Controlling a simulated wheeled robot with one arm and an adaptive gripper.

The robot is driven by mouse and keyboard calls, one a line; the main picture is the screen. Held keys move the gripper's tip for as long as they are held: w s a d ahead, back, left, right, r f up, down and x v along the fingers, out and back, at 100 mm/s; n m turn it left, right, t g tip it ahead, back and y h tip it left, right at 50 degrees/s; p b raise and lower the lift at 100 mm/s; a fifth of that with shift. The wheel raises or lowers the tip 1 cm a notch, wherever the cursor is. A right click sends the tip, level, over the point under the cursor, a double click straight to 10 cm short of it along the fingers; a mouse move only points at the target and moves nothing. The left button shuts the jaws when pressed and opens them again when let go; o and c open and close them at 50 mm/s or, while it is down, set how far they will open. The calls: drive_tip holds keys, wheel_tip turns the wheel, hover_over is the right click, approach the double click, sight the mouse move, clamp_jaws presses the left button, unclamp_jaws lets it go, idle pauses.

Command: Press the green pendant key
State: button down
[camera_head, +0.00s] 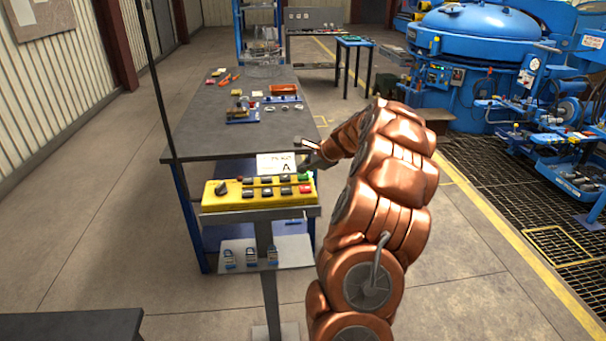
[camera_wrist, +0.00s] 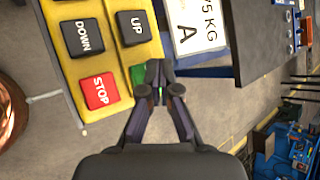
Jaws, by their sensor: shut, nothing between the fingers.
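The yellow pendant (camera_head: 240,196) lies on a grey stand in front of the workbench, with black keys, a red key and a green key (camera_head: 304,176) at its right end. In the wrist view the green key (camera_wrist: 138,75) shows at the edge of the pendant, partly hidden behind my fingertips. The red STOP key (camera_wrist: 99,91) and the black UP (camera_wrist: 137,28) and DOWN (camera_wrist: 83,37) keys are beside it. My gripper (camera_wrist: 156,72) is shut and empty, its tips over or just beside the green key. I cannot tell whether they touch it.
A white card marked A (camera_head: 277,164) stands just behind the pendant. The dark workbench (camera_head: 200,140) behind carries tools and small parts. Several padlocks (camera_head: 250,257) hang on the stand's lower plate. A blue furnace (camera_head: 475,50) and floor grating are at right; open floor lies between.

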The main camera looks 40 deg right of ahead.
sight(304, 176)
drive_tip(key=shift+r, duration=0.35)
drive_tip(key=shift+r, duration=0.1)
drive_tip(key=shift+r+p, duration=2.1)
drive_tip(key=shift+r, duration=0.4)
